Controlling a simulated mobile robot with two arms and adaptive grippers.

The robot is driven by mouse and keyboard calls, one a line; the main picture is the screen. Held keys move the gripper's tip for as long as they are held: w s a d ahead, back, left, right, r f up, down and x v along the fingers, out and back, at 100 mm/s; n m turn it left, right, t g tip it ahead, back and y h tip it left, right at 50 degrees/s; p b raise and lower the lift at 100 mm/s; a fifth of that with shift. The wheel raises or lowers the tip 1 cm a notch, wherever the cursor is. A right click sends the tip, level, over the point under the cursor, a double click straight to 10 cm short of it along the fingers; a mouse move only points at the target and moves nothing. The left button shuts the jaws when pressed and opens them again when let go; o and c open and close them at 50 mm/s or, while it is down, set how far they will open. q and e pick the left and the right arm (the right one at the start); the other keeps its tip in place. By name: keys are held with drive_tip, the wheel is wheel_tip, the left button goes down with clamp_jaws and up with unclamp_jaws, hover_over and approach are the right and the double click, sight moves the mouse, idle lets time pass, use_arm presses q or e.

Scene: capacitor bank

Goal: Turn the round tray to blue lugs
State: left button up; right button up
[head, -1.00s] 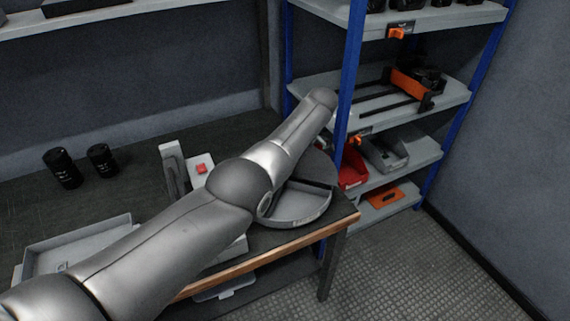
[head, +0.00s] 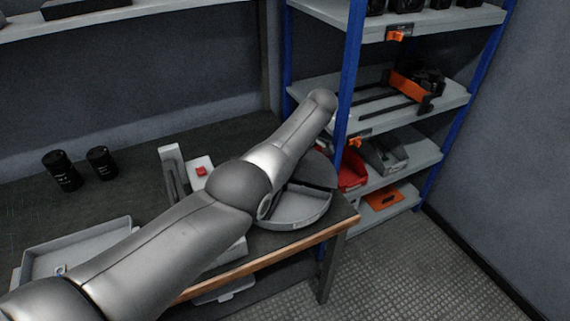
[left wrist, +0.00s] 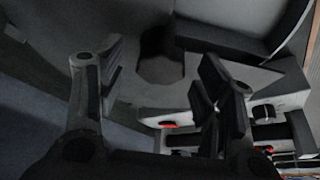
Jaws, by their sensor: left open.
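The round grey tray (head: 300,212) sits at the right end of the dark workbench, partly hidden behind my left arm. Its near compartment has a raised rim and looks empty; its far part is a dark flat section. In the head view my left gripper is hidden behind the arm. In the left wrist view my left gripper (left wrist: 155,95) is open, its two fingers apart. A dark knob-like shape (left wrist: 160,65) shows between and beyond the fingers; I cannot tell if they touch it. No blue lugs are visible. My right gripper is not in view.
Two black cylinders (head: 62,170) stand at the bench's back left. A grey rectangular tray (head: 85,248) lies at front left. A device with a red button (head: 201,171) stands mid-bench. A blue-post shelf (head: 352,80) with a red bin (head: 351,171) stands close right of the round tray.

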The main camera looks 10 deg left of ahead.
use_arm(q)
drive_tip(key=v, duration=1.2)
